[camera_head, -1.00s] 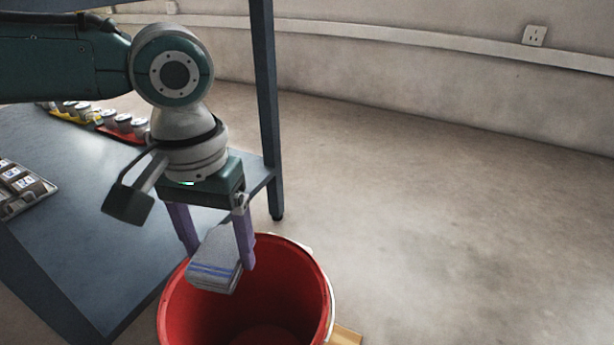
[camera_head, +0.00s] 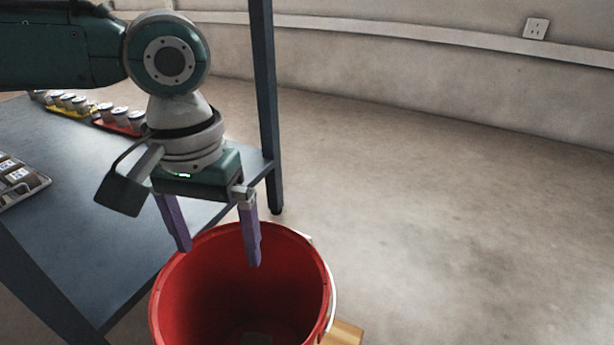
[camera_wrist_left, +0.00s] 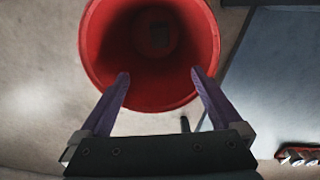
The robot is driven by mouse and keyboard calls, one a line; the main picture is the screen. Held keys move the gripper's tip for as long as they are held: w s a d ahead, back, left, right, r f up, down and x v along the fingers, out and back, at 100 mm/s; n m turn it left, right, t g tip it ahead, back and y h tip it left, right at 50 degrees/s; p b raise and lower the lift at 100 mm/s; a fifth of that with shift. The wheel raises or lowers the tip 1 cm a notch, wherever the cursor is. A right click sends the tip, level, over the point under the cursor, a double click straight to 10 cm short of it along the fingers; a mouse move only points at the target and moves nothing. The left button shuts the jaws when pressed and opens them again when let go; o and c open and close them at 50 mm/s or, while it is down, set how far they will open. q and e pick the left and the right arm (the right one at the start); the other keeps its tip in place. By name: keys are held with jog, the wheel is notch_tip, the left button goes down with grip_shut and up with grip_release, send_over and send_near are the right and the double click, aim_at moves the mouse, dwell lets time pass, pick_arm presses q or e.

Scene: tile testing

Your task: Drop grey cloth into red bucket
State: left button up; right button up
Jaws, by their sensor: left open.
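The grey cloth (camera_head: 257,338) appears as a dim patch at the bottom of the bucket, partly cut off by the frame edge. In the left wrist view it is a dark shape deep inside (camera_wrist_left: 160,36). My right gripper is not in view.
A dark blue-grey table (camera_head: 95,230) with an upright post (camera_head: 266,100) stands left of the bucket. Small cups on a red tray (camera_head: 122,126) and a yellow tray (camera_head: 75,110) sit at its back. A metal tray (camera_head: 22,188) lies at left. The floor at right is clear.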

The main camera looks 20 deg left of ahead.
pick_arm(q)
notch_tip(320, 180, up, 10)
jog(key=p, duration=0.7)
